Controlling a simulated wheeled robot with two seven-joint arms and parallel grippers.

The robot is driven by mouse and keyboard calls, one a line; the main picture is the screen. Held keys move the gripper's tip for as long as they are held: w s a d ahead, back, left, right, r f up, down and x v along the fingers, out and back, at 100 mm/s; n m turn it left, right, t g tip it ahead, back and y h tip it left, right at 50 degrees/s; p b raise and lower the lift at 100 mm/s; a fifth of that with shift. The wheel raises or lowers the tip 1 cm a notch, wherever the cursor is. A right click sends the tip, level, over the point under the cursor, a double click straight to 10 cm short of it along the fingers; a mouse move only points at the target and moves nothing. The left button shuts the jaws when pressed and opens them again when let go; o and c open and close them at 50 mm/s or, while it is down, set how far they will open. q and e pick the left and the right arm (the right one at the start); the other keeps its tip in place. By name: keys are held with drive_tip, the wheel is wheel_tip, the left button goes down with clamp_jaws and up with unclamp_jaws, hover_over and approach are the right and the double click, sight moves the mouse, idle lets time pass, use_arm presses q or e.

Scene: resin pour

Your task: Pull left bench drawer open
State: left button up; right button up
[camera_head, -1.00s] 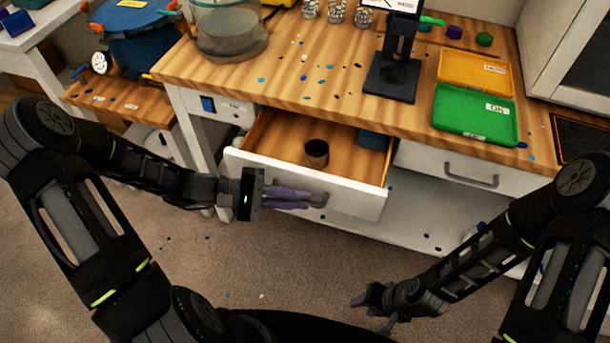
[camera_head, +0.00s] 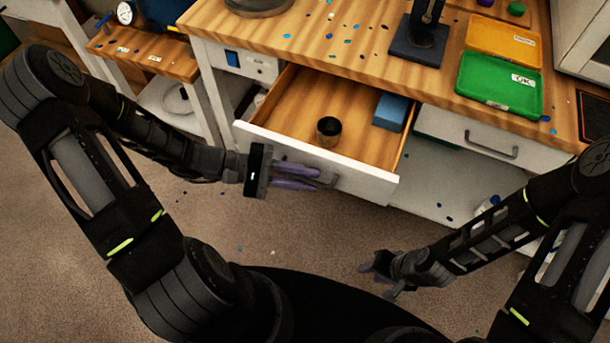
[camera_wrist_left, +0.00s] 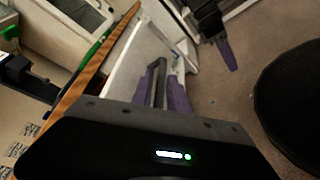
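The left bench drawer (camera_head: 350,173) is pulled well out from under the wooden bench top, with its inside showing. It holds a dark cup (camera_head: 329,131) and a blue box (camera_head: 391,112). My left gripper (camera_head: 309,178) is at the drawer's front, its purple fingers on either side of the bar handle (camera_wrist_left: 160,72), closed on it. The left wrist view shows the bar between the fingers. My right gripper (camera_head: 368,268) hangs low over the floor, apart from the drawer, and its finger gap is unclear.
A second closed drawer (camera_head: 480,140) sits to the right. On the bench top are a green tray (camera_head: 499,84), an orange tray (camera_head: 503,46) and a black stand (camera_head: 418,43). Carpet (camera_head: 300,230) in front of the bench is open floor.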

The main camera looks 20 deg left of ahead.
use_arm(q)
drive_tip(key=shift+b+v, duration=0.3)
drive_tip(key=shift+v, duration=3.6)
